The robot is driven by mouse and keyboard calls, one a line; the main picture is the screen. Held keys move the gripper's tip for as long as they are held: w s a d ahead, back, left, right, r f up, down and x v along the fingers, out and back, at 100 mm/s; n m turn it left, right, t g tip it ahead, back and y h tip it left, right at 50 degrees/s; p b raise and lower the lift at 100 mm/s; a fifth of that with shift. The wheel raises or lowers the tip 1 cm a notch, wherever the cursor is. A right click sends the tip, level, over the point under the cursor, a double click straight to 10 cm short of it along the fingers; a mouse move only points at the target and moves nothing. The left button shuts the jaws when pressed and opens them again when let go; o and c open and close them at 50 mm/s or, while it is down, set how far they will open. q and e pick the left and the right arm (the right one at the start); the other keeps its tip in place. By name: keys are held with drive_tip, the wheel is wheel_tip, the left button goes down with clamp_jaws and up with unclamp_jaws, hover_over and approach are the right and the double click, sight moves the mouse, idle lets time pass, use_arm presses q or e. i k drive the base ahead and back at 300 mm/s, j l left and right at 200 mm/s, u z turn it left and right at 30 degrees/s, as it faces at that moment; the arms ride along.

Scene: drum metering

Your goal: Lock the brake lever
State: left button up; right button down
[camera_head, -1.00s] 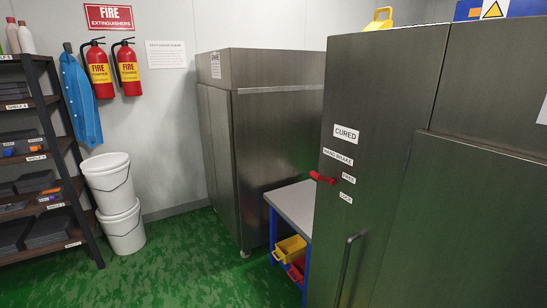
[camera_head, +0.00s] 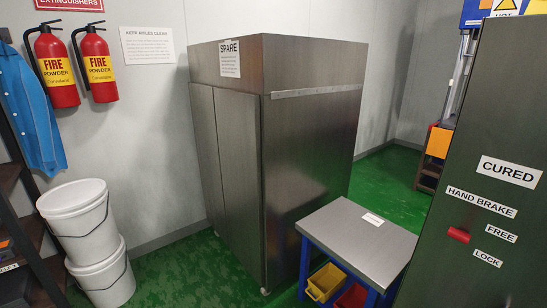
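The red brake lever (camera_head: 458,235) sticks out from the side of the tall dark metal cabinet (camera_head: 480,140) at the right of the head view. It sits below the HAND BRAKE label (camera_head: 482,202), left of the FREE label (camera_head: 501,233) and above the LOCK label (camera_head: 487,258). The lever is seen nearly end-on, level with FREE rather than LOCK. A CURED label (camera_head: 509,172) is higher on the same face. Neither of my grippers is in view.
A low grey-topped table (camera_head: 360,240) with blue legs stands left of the lever cabinet, with yellow (camera_head: 326,281) and red bins beneath. A large SPARE steel cabinet (camera_head: 310,150) stands behind it. White buckets (camera_head: 80,222) are stacked at left. Green floor shows between.

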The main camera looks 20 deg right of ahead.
sight(457, 234)
drive_tip(key=i+j+z, duration=0.4)
drive_tip(key=z, duration=0.25)
drive_tip(key=i+j+z, duration=0.1)
drive_tip(key=j+z, duration=0.2)
drive_tip(key=j, duration=0.15)
drive_tip(key=i+j+z, duration=0.1)
drive_tip(key=j+z, duration=0.55)
drive_tip(key=i+j, duration=0.05)
